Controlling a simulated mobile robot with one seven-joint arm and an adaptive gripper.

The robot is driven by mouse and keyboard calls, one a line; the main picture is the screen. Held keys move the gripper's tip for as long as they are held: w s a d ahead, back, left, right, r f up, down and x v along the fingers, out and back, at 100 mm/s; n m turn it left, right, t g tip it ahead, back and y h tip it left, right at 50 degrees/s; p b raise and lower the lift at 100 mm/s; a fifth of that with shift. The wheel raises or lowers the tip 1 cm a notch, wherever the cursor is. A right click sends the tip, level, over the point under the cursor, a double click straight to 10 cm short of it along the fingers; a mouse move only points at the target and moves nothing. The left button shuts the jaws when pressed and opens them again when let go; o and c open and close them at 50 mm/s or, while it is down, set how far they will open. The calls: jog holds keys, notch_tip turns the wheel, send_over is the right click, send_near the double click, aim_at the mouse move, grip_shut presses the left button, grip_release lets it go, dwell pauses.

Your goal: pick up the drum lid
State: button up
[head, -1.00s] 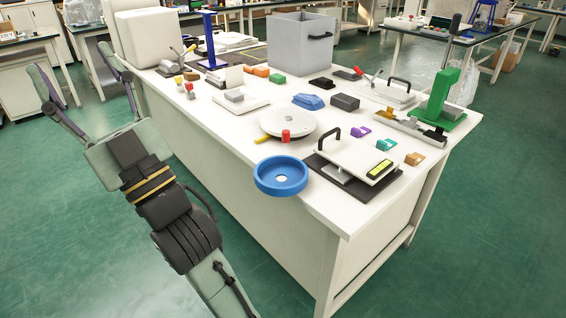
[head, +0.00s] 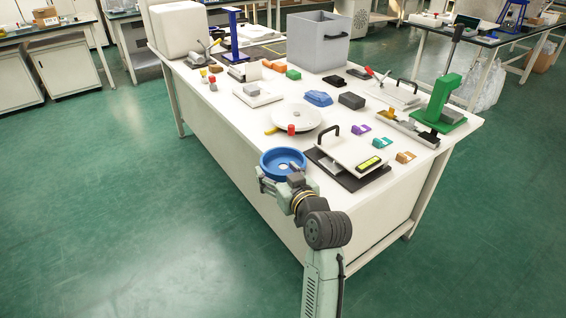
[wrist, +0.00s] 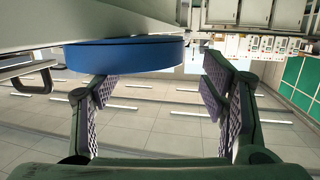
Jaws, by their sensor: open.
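I take the drum lid to be the blue round dish-like lid (head: 269,163) with a pale spot at its centre. It lies at the near edge of the white workbench, partly past the edge. My gripper (head: 276,184) is at the lid's near side, just off the bench. In the wrist view the lid (wrist: 125,54) shows edge-on as a blue band at upper left. My gripper (wrist: 160,82) is open there with nothing clasped. The left finger overlaps the lid's lower edge in the picture; I cannot tell whether they touch.
A white round disc (head: 294,117) with a red knob lies behind the lid. A white plate with a black handle (head: 345,153) is close on the right. Several coloured blocks, a grey bin (head: 318,50) and a green stand (head: 440,105) are farther back. The floor left is clear.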

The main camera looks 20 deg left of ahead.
aim_at(266, 157)
jog(key=shift+p+x, duration=0.65)
jog(key=shift+x, duration=2.15)
jog(key=shift+c, duration=0.3)
grip_shut()
jog(key=shift+d, duration=0.15)
